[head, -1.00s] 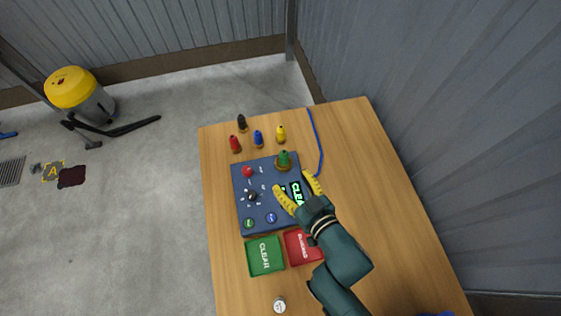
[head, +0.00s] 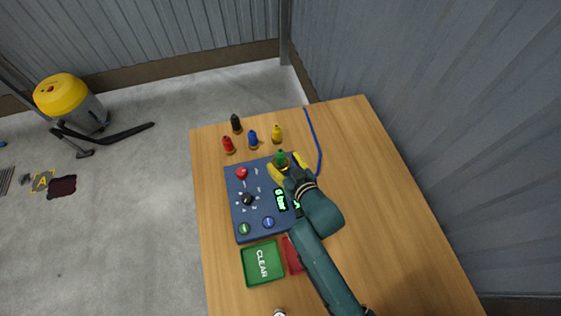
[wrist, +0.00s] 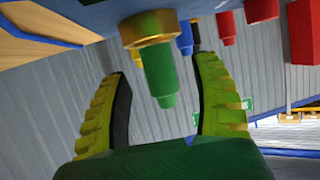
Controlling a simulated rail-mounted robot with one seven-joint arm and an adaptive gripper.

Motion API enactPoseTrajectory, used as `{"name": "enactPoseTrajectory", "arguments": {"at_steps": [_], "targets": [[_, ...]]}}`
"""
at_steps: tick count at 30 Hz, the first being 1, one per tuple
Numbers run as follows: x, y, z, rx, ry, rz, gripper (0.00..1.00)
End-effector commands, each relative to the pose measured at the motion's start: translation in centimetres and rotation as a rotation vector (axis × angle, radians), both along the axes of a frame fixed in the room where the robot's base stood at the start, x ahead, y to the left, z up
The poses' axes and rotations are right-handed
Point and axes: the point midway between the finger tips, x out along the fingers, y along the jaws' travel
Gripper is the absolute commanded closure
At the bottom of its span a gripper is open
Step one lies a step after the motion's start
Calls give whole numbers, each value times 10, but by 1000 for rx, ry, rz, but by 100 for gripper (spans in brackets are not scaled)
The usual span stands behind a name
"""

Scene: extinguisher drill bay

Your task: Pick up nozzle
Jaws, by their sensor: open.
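A green nozzle (head: 281,157) with a brass-coloured collar stands on the far edge of the blue control box (head: 241,221). My gripper (head: 286,166) is open around it with yellow fingers. In the wrist view the green nozzle (wrist: 161,76) hangs between the two spread fingers of my gripper (wrist: 161,70), with a visible gap on each side. Other nozzles stand on the table beyond the box: black (head: 236,123), red (head: 228,145), blue (head: 253,139) and yellow (head: 277,133).
A green tray marked CLEAR (head: 247,273) and a red tray (head: 292,257), partly hidden by my arm, lie at the box's near side. A blue cord (head: 314,138) runs along the table (head: 390,200). The table's right side is free. A yellow vacuum (head: 62,96) stands on the floor.

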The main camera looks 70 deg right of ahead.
Motion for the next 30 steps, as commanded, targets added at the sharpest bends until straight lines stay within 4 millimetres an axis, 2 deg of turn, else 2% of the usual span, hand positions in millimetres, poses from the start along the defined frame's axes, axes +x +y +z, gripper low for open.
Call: {"name": "enactPoseTrajectory", "arguments": {"at_steps": [1, 4, 11, 14, 21, 22, 30], "targets": [[6, -8, -4, -1, -3, 0, 35], [14, -15, -9, -2, -1, 1, 35], [16, -16, -9, -2, -1, 2, 35], [16, -16, -9, -2, -1, 2, 50], [16, -16, -9, -1, -1, 2, 96], [16, -16, -9, -1, -1, 2, 100], [16, -16, -8, -2, -1, 2, 100]]}}
